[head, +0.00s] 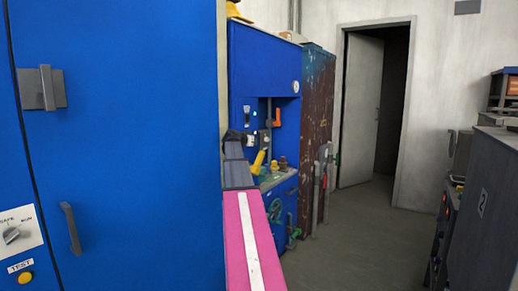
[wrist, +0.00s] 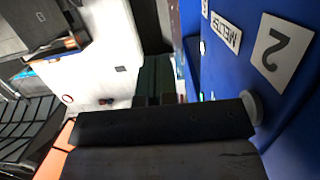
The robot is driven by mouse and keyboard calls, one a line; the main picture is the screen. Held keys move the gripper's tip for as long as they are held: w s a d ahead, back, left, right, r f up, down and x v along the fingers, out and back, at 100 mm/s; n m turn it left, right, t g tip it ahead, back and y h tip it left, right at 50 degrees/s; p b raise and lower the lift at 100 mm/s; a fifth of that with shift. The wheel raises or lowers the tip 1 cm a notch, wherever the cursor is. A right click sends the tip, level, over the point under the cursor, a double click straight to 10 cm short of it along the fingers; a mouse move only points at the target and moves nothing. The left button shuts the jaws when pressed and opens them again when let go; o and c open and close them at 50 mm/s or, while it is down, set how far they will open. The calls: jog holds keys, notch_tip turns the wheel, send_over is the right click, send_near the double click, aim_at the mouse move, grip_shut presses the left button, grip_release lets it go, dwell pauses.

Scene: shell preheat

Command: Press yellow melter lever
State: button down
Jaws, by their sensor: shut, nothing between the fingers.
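The blue melter unit (head: 262,70) stands beyond the large blue cabinet in the head view. A yellow lever-like handle (head: 259,161) sticks up at a tilt low on its front, just right of my arm. The wrist view shows the blue panel (wrist: 290,110) close by, with labels reading MELTER (wrist: 225,33) and 2 (wrist: 272,47). The yellow handle cannot be made out there. My gripper (head: 234,135) is the dark end of my arm, left of and a little above the handle in the picture. It is shut and empty. Whether it touches anything is unclear.
An orange handle (head: 277,118) sits on the melter's back panel. A large blue cabinet (head: 120,150) fills the left. A rusty locker (head: 317,110) and tall tools (head: 325,175) stand beyond. A dark grey cabinet (head: 490,180) is at right. The floor (head: 365,240) between is clear.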

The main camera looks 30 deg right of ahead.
jog(key=shift+s+a+r, duration=0.4)
jog(key=shift+a+r, duration=0.35)
jog(key=shift+a, duration=0.1)
jog(key=shift+s+a+r, duration=0.35)
jog(key=shift+a+r, duration=0.35)
jog(key=shift+a, duration=0.15)
